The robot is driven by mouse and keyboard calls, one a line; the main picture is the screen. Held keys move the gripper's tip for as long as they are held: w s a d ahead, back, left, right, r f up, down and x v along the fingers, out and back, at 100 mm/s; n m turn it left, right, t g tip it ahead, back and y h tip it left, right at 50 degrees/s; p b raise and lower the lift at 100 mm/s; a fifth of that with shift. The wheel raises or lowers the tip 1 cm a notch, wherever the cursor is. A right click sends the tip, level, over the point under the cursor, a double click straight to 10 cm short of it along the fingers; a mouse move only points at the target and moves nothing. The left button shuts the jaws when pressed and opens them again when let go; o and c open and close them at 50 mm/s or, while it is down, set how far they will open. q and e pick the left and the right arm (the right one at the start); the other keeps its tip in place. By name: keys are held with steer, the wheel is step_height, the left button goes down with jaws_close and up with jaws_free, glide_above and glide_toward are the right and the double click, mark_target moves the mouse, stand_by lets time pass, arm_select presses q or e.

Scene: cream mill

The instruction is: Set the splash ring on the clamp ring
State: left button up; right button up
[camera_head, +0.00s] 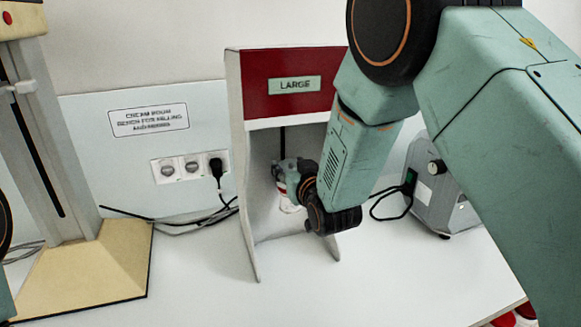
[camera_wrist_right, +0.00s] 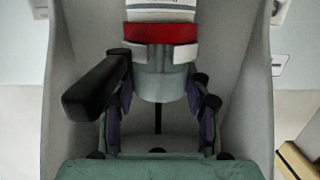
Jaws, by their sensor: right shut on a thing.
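My right gripper (camera_head: 283,172) reaches into the open front of the tall grey booth marked LARGE. It is shut on a red-and-white round piece, whose red band (camera_wrist_right: 160,33) shows in the wrist view just beyond the pale fingertips (camera_wrist_right: 163,55). A grey cylindrical part (camera_wrist_right: 163,83) sits between the fingers, below the band. A white part with a thin dark line lies above the band. In the head view, white (camera_head: 289,204) shows just under the gripper. I cannot tell which part is the splash ring or the clamp ring, nor whether they touch. My left gripper is out of view.
The booth (camera_head: 244,190) has side walls close around my right gripper and a red front panel (camera_head: 300,95) above. A cream stand (camera_head: 95,275) is at left. Wall sockets and cables (camera_head: 190,168) are behind. A grey machine (camera_head: 436,195) is at right. The front bench is clear.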

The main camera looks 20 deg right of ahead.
steer(key=shift+f+b, duration=0.3)
steer(key=shift+f, duration=0.2)
stand_by(0.6)
steer(key=o, duration=1.2)
steer(key=shift+c, duration=0.2)
steer(key=o, duration=0.6)
steer(key=shift+c, duration=0.2)
steer(key=shift+s, duration=0.1)
steer(key=s+r+p, duration=0.1)
steer(key=s+p, duration=0.1)
steer(key=s, duration=0.5)
steer(key=shift+s+d+r, duration=0.15)
steer(key=shift+s, duration=0.25)
